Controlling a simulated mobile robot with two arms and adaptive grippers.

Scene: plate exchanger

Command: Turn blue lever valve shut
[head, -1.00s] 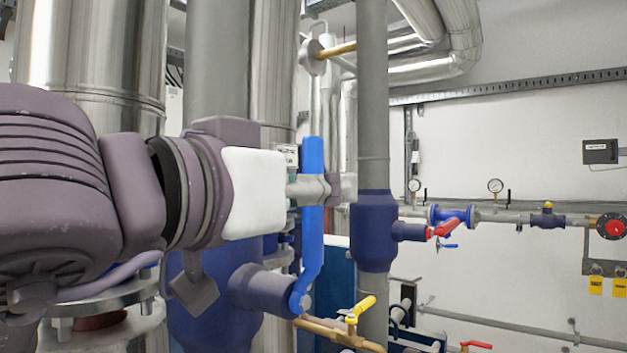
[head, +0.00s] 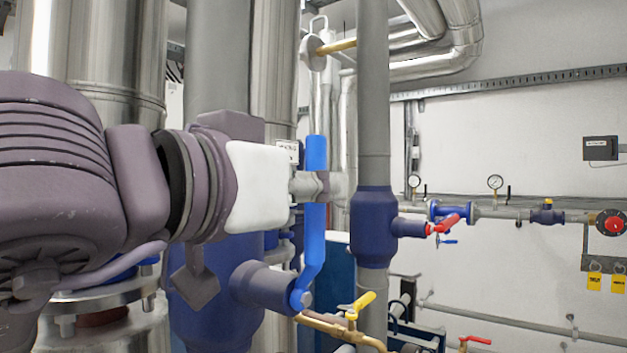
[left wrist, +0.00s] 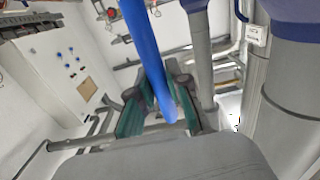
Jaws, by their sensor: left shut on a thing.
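The blue lever (head: 315,240) stands upright in the head view. Its bent lower end joins a pivot on the stub of a large dark blue valve body (head: 215,300). My left gripper (head: 318,187) comes in from the left and is shut on the lever's upper part. In the left wrist view, the lever (left wrist: 147,55) runs down from the top between the green-padded fingers of the gripper (left wrist: 158,108). The fingers partly hide the lever where they hold it. My right gripper is in neither view.
A grey vertical pipe (head: 373,120) with a blue valve section stands just right of the lever. A yellow-handled valve (head: 361,305) sits below right, and a red-handled one (head: 444,225) farther right. Large metal-clad pipes (head: 95,60) stand behind my arm.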

